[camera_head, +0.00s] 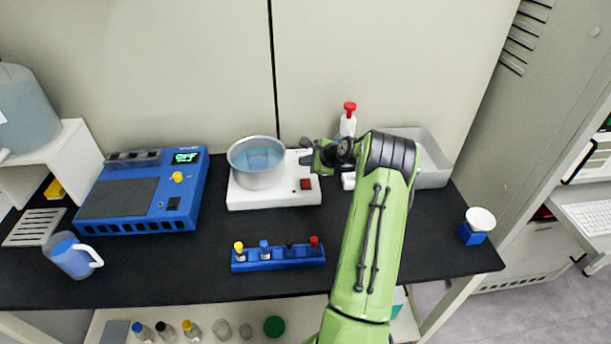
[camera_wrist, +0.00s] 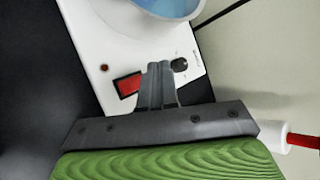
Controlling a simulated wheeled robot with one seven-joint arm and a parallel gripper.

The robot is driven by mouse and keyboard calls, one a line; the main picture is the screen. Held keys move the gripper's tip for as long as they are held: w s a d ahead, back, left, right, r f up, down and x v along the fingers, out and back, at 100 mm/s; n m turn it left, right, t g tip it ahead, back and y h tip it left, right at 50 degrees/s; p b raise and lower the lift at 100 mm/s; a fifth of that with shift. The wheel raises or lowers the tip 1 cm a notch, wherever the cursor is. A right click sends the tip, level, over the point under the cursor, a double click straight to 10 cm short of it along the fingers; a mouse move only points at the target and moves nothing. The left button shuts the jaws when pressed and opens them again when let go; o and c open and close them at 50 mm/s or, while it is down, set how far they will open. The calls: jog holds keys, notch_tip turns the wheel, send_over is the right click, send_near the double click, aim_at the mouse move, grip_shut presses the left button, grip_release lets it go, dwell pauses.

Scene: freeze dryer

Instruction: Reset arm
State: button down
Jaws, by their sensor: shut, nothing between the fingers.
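My green arm reaches up over the black bench in the head view. My gripper (camera_head: 305,151) is at the right end of the white heater base (camera_head: 247,198), above its switch side. In the wrist view my gripper (camera_wrist: 158,66) is shut and empty, its dark fingers together in front of the red switch (camera_wrist: 128,85) and the black knob (camera_wrist: 180,65). Whether the fingertips touch the base is not clear. A metal pot (camera_head: 259,179) with blue liquid sits on the base.
A white bottle with a red top (camera_head: 348,121) and a grey tray (camera_head: 433,178) stand close behind and right of my arm. A blue rack (camera_head: 270,263) with vials is in front. A blue device (camera_head: 140,197) reading OFF and a jug (camera_head: 74,257) stand left.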

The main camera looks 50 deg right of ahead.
jog(key=shift+f, duration=0.15)
jog(key=s+a+r+n+g, duration=0.2)
jog(key=a+r+n, duration=0.55)
jog(key=a, duration=0.55)
jog(key=s+a+r+n+g, duration=0.1)
jog(key=a+r+n, duration=0.5)
jog(key=a+r, duration=0.5)
jog(key=s+a+r+n+g, duration=0.1)
jog(key=s+a+n, duration=0.5)
jog(key=s+a, duration=0.55)
jog(key=s+a+f+n, duration=0.1)
jog(key=s+a+n, duration=0.1)
jog(key=s, duration=0.4)
jog(key=s+a+f+n, duration=0.1)
jog(key=s+a+n, duration=0.1)
jog(key=s+n, duration=0.2)
jog(key=s, duration=0.3)
jog(key=shift+s+n+g+y, duration=0.3)
jog(key=shift+n, duration=0.05)
